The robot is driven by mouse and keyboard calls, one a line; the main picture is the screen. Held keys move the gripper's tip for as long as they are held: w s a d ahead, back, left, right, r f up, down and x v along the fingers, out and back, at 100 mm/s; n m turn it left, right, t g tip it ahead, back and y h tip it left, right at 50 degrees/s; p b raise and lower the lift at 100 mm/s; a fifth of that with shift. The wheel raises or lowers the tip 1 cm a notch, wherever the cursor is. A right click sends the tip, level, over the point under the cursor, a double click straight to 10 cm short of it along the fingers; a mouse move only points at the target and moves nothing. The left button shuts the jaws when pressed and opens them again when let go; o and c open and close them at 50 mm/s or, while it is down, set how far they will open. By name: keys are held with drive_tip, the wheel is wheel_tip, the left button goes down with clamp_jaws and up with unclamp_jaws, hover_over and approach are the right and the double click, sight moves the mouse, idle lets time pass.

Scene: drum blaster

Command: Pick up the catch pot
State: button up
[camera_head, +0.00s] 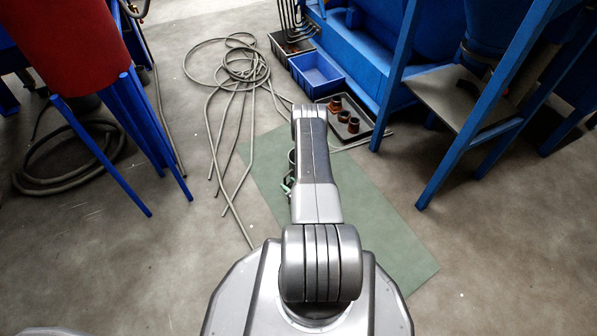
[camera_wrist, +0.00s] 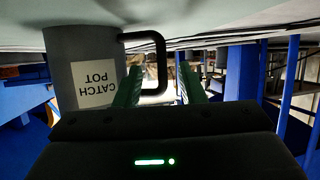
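The catch pot (camera_wrist: 62,68) is a grey cylinder with a white label reading CATCH POT. It fills the upper left of the wrist view, which shows it upside down. Its black loop handle (camera_wrist: 161,50) sticks out to the right. My gripper (camera_wrist: 159,75) has two green fingers spread apart, with the handle's outer bar showing between them. I cannot tell whether either finger touches the handle.
A green mat (camera_head: 378,215) lies under my arm. Beyond it are a black tray (camera_head: 366,130) with several brown pieces, a blue bin (camera_head: 317,88) and a loose grey hose (camera_head: 235,85). Blue frame legs (camera_head: 445,165) stand to the right and a red drum (camera_head: 70,40) to the left.

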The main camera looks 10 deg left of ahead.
drive_tip(key=b+x, duration=0.3)
drive_tip(key=x, duration=0.2)
drive_tip(key=shift+w+a+f, duration=0.15)
drive_tip(key=shift+a+f, duration=0.1)
drive_tip(key=shift+r, duration=0.1)
clamp_jaws()
